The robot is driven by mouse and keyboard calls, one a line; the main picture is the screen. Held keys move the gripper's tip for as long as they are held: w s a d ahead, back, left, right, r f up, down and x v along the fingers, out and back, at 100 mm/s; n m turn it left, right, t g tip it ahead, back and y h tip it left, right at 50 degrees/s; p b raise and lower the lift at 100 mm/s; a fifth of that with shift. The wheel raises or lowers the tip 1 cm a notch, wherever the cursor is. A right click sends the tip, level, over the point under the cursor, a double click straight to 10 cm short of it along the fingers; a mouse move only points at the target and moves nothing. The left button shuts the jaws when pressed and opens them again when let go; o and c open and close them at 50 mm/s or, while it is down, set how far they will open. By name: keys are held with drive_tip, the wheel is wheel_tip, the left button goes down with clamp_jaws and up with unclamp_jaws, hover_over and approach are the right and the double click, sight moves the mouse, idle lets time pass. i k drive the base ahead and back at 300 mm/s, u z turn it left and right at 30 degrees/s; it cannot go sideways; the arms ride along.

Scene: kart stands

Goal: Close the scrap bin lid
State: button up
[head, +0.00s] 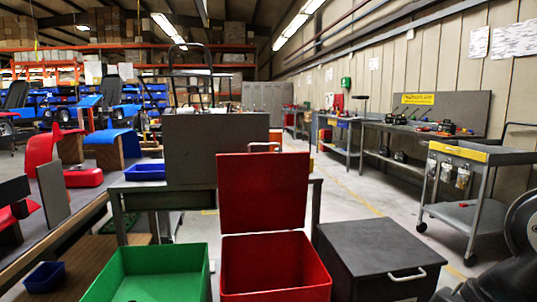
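A red bin (276,290) stands at the bottom middle, its top open and its dark red inside showing. Its flat red lid (263,190) stands upright at the back edge of the bin, so the lid is open. A pale handle (265,147) shows at the lid's top edge. No label is readable, but this is the only bin in view with a raised lid, so I take it for the scrap bin. The bin's lower part is cut off by the picture's edge. My gripper is not in view.
A green open bin (160,275) stands left of the red bin. A dark box (375,250) with a pale handle stands close on its right. A grey table with an upright dark panel (210,140) is behind. Clear floor (365,195) lies to the right, before a grey cart (480,185).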

sight(257, 192)
drive_tip(key=u, duration=0.55)
drive_tip(key=i, duration=1.15)
drive_tip(key=z, duration=0.15)
